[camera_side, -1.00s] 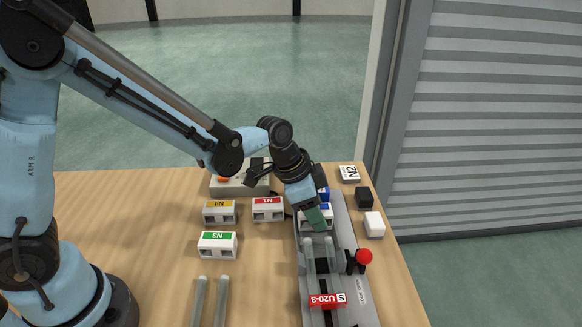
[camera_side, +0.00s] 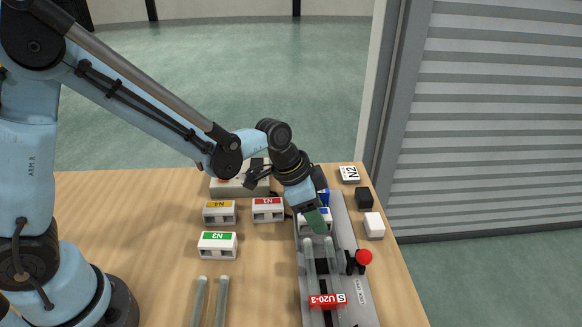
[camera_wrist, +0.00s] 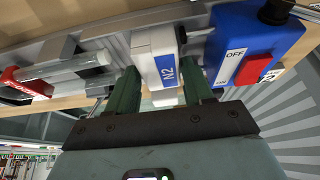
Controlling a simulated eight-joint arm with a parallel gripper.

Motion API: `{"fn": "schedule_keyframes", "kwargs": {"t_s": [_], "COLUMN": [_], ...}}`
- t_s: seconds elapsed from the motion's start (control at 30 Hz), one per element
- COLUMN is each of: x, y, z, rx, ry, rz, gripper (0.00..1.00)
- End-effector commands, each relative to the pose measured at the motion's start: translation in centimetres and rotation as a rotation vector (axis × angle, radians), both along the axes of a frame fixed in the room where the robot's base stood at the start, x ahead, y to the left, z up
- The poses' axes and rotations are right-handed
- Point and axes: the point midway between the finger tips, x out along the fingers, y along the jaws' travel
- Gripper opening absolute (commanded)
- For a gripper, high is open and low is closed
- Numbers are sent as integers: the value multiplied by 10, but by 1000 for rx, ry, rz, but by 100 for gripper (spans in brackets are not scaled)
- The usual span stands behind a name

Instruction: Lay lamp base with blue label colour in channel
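The lamp base with the blue label (camera_side: 326,214), marked N2 in the wrist view (camera_wrist: 158,42), is white. It is at the far part of the grey channel fixture (camera_side: 342,212), just beyond the ends of two glass tubes (camera_side: 309,262). My gripper (camera_side: 319,226) points down over the channel with one green finger on the near side of the base. In the wrist view my two green fingers (camera_wrist: 159,88) flank the base closely and appear closed on it. The underside of the base is hidden, so I cannot tell whether it touches the channel floor.
A blue switch box (camera_wrist: 253,42) stands close beyond the base. White bases with yellow (camera_side: 219,211), red (camera_side: 268,208) and green (camera_side: 217,244) labels stand left. A red-knobbed lever (camera_side: 363,257) and a red U20-3 block (camera_side: 327,300) are at the near fixture. Two loose tubes (camera_side: 220,300) lie left.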

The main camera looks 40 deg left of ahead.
Motion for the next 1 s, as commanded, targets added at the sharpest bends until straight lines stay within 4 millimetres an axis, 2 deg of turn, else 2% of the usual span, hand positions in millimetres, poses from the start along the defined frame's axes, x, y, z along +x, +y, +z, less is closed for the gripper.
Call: {"fn": "schedule_keyframes", "kwargs": {"t_s": [0.03, 0.13, 0.37, 1.0], "x": [0, 0, -3, -28], "y": [0, 0, 4, 27], "z": [-8, -9, 0, 87], "rx": [14, 14, 15, 2], "ry": [14, 14, 13, 0], "rz": [-4, -4, -3, -1], "gripper": [76, 76, 76, 76]}}
